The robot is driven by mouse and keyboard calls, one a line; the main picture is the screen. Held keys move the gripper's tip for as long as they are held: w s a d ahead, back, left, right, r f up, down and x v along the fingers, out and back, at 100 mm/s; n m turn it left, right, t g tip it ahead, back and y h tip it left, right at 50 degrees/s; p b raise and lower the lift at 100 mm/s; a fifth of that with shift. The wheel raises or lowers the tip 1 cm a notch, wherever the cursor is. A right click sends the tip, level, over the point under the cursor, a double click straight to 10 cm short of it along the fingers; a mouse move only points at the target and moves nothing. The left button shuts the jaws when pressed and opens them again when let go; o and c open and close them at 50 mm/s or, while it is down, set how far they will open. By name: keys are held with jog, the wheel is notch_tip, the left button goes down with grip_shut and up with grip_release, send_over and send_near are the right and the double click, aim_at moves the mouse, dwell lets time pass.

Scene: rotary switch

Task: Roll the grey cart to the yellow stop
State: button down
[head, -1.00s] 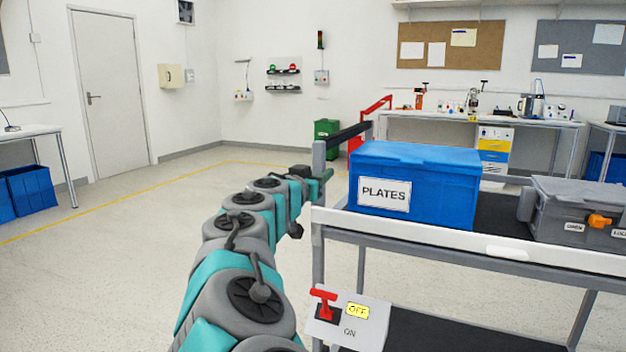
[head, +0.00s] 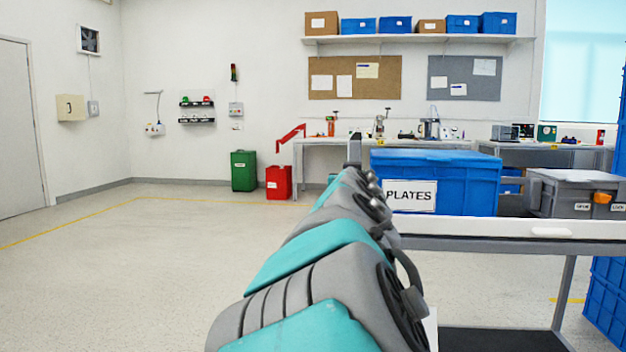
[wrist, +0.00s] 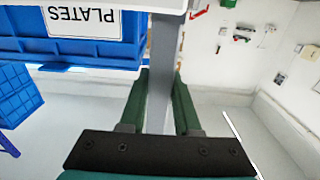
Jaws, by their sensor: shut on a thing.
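The grey cart (head: 470,242) stands at the right of the head view, with a white front edge and an open lower shelf. Its upright grey post (wrist: 165,65) runs between the two green fingers of my gripper (wrist: 161,98) in the wrist view. The gripper is shut on this post. In the head view my arm hides the gripper and most of the cart's left end. A small yellow mark (head: 567,300) shows on the floor beyond the cart; I cannot tell whether it is the yellow stop.
A blue PLATES box (head: 435,180) and a grey case (head: 575,193) ride on the cart. Blue crates (head: 607,295) stand at the right. A green bin (head: 243,170) and red bin (head: 279,183) stand by the far wall. The floor at left is clear, with a yellow line.

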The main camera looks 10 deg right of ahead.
jog(key=s+d+p, duration=0.4)
jog(key=d, duration=0.8)
jog(key=s+d+p, duration=0.3)
jog(key=s+d, duration=0.2)
jog(key=d, duration=0.8)
jog(key=shift+d+p, duration=0.25)
jog(key=shift+p, duration=0.1)
jog(key=shift+s+r, duration=0.1)
jog(key=shift+s, duration=0.05)
jog(key=c, duration=0.6)
grip_release()
jog(key=shift+d, duration=0.2)
jog(key=shift+a, duration=0.1)
jog(key=shift+b+v, duration=0.65)
jog(key=shift+v, duration=3.2)
